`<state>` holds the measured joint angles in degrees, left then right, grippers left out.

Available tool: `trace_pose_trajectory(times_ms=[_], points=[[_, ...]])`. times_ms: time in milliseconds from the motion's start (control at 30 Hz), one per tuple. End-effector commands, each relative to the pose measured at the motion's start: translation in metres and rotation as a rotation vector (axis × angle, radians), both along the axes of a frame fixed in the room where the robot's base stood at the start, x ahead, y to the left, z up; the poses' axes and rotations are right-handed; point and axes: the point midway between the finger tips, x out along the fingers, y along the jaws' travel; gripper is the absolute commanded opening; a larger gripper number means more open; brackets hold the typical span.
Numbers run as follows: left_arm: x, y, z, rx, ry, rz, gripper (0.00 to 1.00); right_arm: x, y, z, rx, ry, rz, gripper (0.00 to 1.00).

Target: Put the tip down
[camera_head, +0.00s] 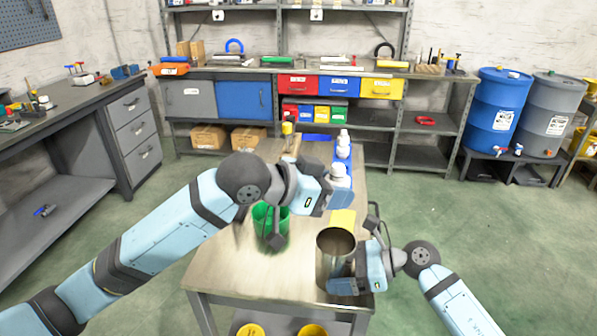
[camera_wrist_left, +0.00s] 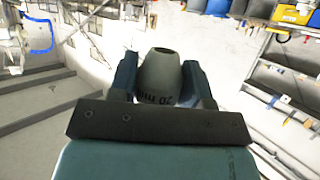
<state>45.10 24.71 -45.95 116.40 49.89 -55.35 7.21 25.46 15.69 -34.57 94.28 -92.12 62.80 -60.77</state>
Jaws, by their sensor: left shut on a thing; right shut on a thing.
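My left gripper (camera_head: 326,202) is above the table, close to a white-capped bottle (camera_head: 339,172). In the left wrist view its two fingers (camera_wrist_left: 160,82) are shut on a grey tapered tip (camera_wrist_left: 158,78), with a round opening at its narrow end and dark lettering low on its side. The tip cannot be made out clearly in the head view. My right gripper (camera_head: 347,284) is shut on an open metal cylinder (camera_head: 335,244), which stands upright near the front right of the table (camera_head: 235,268); its contents are dark.
A green bin (camera_head: 264,219) stands on the table below my left wrist. White bottles (camera_head: 343,142) stand in a row on the right, with a yellow piece (camera_head: 342,221) in front. Bare tabletop lies at the front left. Shelves (camera_head: 330,115) stand behind.

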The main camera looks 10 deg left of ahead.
Motion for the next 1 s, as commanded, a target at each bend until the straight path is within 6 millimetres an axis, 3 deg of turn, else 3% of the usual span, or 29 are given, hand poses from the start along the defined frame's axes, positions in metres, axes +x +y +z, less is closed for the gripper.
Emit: trace_pose_trajectory(times_ms=[267,700,1000], points=[[-0.01,-0.009,-0.009,0.0,0.002,-0.02,0.0,0.0,0.0,0.0,0.0,0.0,0.0,0.68],[-0.01,-0.008,-0.059,0.001,0.003,-0.018,0.0,0.0,0.0,0.0,0.0,0.0,0.0,0.68],[-0.009,-0.008,-0.08,0.0,0.001,-0.018,0.0,0.0,0.0,0.0,0.0,0.0,0.0,0.68]])
